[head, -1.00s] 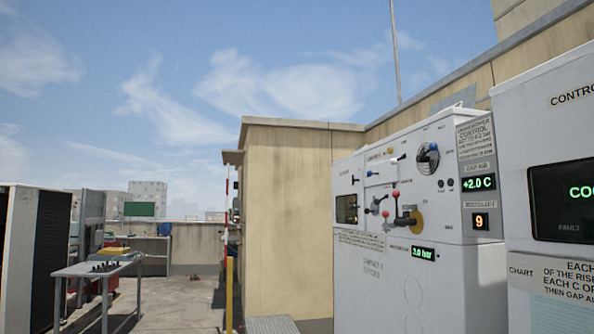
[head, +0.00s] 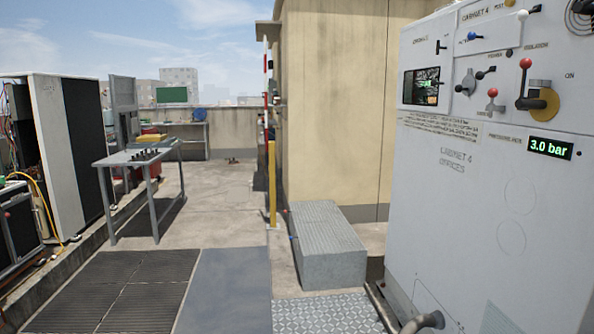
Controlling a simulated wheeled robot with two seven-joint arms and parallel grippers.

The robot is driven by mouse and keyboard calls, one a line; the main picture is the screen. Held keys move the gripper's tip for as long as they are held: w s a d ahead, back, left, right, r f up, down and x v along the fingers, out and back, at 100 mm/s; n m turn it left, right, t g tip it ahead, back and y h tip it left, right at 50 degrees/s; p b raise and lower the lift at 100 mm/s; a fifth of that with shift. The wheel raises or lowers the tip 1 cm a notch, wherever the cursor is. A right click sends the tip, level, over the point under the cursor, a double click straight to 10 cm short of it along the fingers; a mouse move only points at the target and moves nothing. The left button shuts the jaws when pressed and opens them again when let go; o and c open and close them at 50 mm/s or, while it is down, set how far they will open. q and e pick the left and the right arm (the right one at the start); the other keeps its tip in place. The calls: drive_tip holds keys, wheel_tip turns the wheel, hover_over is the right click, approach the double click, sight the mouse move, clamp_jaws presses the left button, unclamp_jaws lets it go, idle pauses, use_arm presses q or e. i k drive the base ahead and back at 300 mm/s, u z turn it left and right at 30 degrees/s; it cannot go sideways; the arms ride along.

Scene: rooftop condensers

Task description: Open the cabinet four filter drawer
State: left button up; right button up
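Cabinet four (head: 470,205) is a tall white cabinet at the right of the head view. Its upper front carries a small dark screen (head: 422,87), red-knobbed levers (head: 525,85), a blue knob (head: 472,37) and a green "3.0 bar" readout (head: 550,148). A pale raised panel (head: 495,36) sits near the top beside the blue knob. I cannot tell for sure whether it is the filter drawer, as the small labels are hard to read. The cabinet's top and right side are cut off. Neither of my grippers is in view.
A grey ribbed block (head: 325,240) stands on the floor left of the cabinet, with pipes (head: 400,315) at the cabinet's foot. A metal table (head: 150,155) and black-and-white units (head: 65,150) stand at left. Mats (head: 130,285) and clear floor lie between.

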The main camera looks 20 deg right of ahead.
sight(505, 32)
drive_tip(key=z, duration=0.05)
drive_tip(key=i, duration=2.75)
drive_tip(key=z, duration=0.95)
drive_tip(key=i, duration=1.5)
drive_tip(key=z, duration=1.35)
